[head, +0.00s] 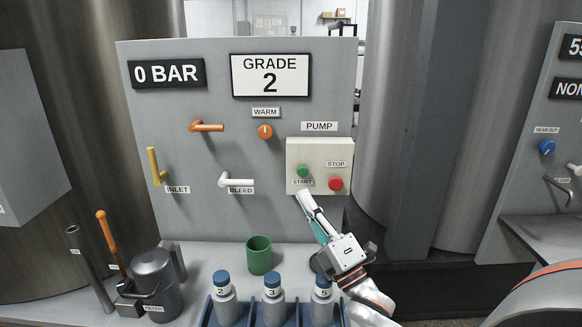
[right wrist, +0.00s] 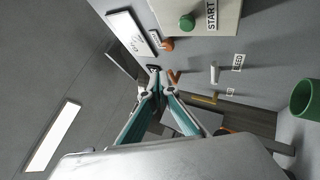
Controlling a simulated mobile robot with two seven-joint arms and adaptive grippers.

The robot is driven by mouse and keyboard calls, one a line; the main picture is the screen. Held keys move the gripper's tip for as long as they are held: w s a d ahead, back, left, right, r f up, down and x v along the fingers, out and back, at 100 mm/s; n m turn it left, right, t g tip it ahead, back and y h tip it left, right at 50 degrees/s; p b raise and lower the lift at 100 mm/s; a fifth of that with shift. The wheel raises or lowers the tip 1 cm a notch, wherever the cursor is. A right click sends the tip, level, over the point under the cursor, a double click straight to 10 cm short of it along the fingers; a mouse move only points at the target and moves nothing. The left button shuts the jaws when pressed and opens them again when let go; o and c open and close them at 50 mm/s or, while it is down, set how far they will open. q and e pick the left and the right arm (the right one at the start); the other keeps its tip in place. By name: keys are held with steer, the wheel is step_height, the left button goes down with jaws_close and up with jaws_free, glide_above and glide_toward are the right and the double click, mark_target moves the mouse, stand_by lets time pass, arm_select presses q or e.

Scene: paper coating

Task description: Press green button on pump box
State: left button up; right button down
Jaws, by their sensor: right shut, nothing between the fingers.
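The pump box (head: 320,155) is a cream box on the grey panel under a PUMP label. Its green button (head: 302,171) is above the START label, with a red button (head: 336,184) to its right by the STOP label. My right gripper (head: 304,196) is shut and empty, its tips just below the START label in the head view. In the right wrist view the green button (right wrist: 187,22) shows at the top, above and right of the shut fingertips (right wrist: 155,75). I cannot tell the exact gap between tips and box. My left gripper is not in view.
The panel holds a 0 BAR display (head: 167,73), a GRADE 2 sign (head: 270,75), an orange WARM knob (head: 265,131) and INLET and BLEED handles. Below stand a green cup (head: 259,256), blue-capped bottles (head: 273,300) in a rack and a filter pot (head: 155,283).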

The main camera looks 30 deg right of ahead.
mark_target(303, 172)
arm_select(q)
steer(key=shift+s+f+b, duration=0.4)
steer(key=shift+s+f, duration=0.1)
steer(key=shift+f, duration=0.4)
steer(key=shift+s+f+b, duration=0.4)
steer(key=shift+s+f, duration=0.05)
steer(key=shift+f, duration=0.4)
arm_select(e)
steer(key=w+d, duration=0.4)
steer(key=w, duration=0.3)
steer(key=shift+w+d, duration=0.3)
steer(key=shift+w, duration=0.05)
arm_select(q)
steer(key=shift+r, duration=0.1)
arm_select(e)
steer(key=shift+w, duration=0.1)
steer(key=shift+w+d, duration=0.2)
steer(key=shift+w, duration=0.05)
